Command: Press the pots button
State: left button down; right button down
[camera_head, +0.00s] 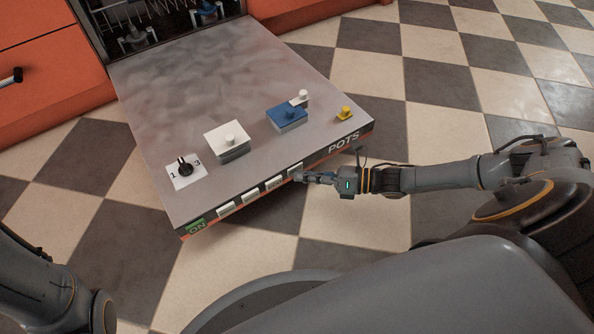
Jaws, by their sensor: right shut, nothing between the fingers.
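The open dishwasher door (190,70) lies flat, with the word POTS (344,142) at the right end of its front edge. A row of several white buttons runs along that edge. The rightmost white button (294,170) is the one nearest the word. My right gripper (301,177) is shut and empty, coming from the right, with its tips at this button. I cannot tell whether they touch it. The tips cover part of the edge there. My left arm shows only at the lower left corner; its gripper is out of view.
A green ON button (196,225) sits at the edge's left end. On the door are a black knob (184,167), a white lidded compartment (227,138), a blue one (287,117) and a small yellow piece (345,113). Orange cabinets (45,70) stand behind. The checkered floor (440,80) at right is clear.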

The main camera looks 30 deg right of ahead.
jog(key=shift+s+p, duration=0.65)
jog(key=shift+s, duration=0.25)
jog(key=s+p, duration=0.2)
jog(key=s, duration=0.1)
jog(key=s+p, duration=0.1)
jog(key=s, duration=0.1)
jog(key=shift+d, duration=0.25)
jog(key=shift+r, duration=0.1)
dwell(0.6)
